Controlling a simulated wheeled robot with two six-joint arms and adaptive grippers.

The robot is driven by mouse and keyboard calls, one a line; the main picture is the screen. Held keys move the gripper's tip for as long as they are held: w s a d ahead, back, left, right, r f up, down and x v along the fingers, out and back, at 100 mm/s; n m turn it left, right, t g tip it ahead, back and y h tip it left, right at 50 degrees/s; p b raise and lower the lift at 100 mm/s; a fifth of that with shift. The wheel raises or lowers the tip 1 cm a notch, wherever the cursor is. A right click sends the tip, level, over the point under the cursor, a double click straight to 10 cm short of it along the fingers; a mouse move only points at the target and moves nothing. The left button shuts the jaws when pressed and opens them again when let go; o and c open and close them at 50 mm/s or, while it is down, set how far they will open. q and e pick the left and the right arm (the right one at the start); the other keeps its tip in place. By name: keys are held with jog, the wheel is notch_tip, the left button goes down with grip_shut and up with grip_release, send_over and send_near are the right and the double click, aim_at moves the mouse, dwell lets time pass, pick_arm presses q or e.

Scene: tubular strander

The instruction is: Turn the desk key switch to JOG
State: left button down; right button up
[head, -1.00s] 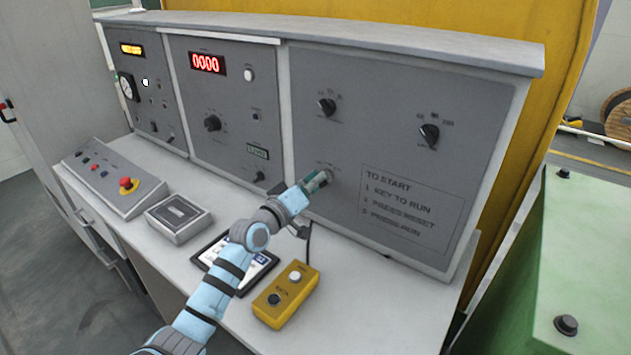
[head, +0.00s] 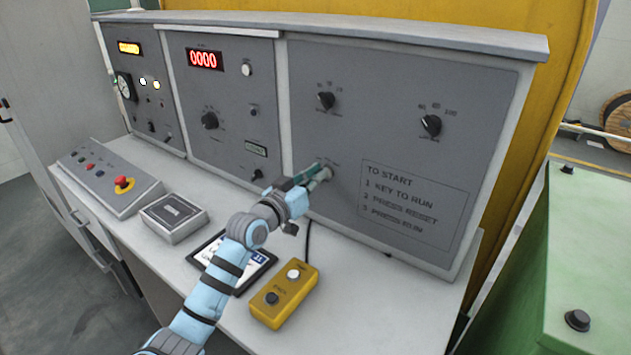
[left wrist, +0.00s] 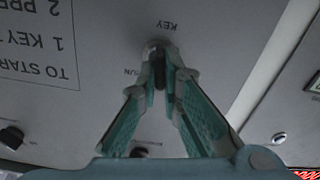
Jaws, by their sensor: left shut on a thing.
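The desk key switch (left wrist: 157,47) is on the right-hand grey panel, under an upside-down KEY label in the left wrist view. Part of a RUN label shows to its left there; a JOG label is not readable. My left gripper (head: 322,173) reaches the switch in the head view. In the left wrist view its teal fingers (left wrist: 160,78) are closed on the dark key at the switch. The fingers cover part of the switch, and its exact position is hard to tell. My right gripper is not in view.
A yellow pendant box (head: 285,295), a tablet (head: 252,275) and a grey box (head: 174,216) lie on the desk below my left arm. A sloped console with a red emergency button (head: 124,184) is at left. A green cabinet (head: 590,270) stands at right.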

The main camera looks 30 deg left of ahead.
pick_arm(q)
jog(key=shift+f+m+b, duration=0.1)
jog(key=shift+m+b, duration=0.25)
jog(key=shift+m, duration=0.75)
jog(key=shift+d, duration=0.1)
jog(key=c, duration=1.8)
grip_release()
jog(key=shift+o, duration=0.2)
jog(key=shift+s, duration=0.1)
jog(key=s+a, duration=0.1)
jog(key=s, duration=1)
jog(key=shift+s+a, duration=0.35)
jog(key=shift+s, duration=0.05)
